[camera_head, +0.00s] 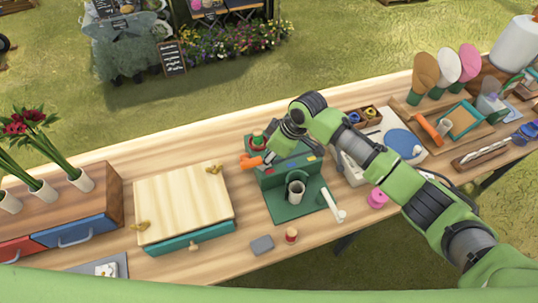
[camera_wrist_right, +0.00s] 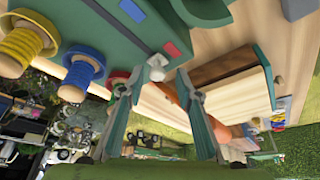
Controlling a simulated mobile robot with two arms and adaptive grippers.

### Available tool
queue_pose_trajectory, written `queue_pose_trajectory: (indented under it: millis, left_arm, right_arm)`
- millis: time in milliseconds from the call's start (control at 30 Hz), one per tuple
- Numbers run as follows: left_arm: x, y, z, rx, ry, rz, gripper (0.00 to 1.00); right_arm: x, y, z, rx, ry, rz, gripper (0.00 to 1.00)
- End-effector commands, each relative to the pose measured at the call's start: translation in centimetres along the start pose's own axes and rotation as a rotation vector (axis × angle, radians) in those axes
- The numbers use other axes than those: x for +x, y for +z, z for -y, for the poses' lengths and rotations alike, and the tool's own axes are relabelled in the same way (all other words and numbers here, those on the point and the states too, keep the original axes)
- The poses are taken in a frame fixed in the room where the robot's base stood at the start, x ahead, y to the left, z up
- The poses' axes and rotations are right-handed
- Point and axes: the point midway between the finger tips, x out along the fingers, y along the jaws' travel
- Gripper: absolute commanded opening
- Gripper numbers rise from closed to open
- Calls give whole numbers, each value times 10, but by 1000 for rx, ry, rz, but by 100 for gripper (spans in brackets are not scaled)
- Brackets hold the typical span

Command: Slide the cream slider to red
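The green stand (camera_head: 282,172) has an upright panel and a flat base with a grey cup on it. In the right wrist view its panel (camera_wrist_right: 100,22) carries a blue mark (camera_wrist_right: 132,10) and a red mark (camera_wrist_right: 171,49). The cream slider knob (camera_wrist_right: 156,66) is just beyond the red mark, between the fingertips of my right gripper (camera_wrist_right: 158,77). The fingers are apart on either side of the knob; I cannot tell if they touch it. In the head view my right gripper (camera_head: 272,152) is behind the panel, and the knob is hidden. My left gripper is not in view.
A pale wooden board on a teal drawer box (camera_head: 190,243) stands left of the stand. An orange-handled thing (camera_head: 250,162) lies beside my right gripper. Yellow (camera_wrist_right: 25,46) and blue (camera_wrist_right: 80,76) spools show in the wrist view.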

Motion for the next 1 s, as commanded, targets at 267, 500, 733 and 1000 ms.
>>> queue_pose_trajectory:
  millis: [267, 500, 733, 1000]
  left_arm:
    - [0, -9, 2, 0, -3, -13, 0]
    - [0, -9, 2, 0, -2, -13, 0]
    - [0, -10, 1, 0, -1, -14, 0]
    - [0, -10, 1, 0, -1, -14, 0]
  right_arm:
    - [-12, -2, -1, -2, 3, -6, 32]
    - [-60, -1, -1, -3, 4, -4, 32]
    - [-102, -1, -1, 0, 2, -1, 32]
    - [-120, -1, 0, -1, 1, 0, 32]
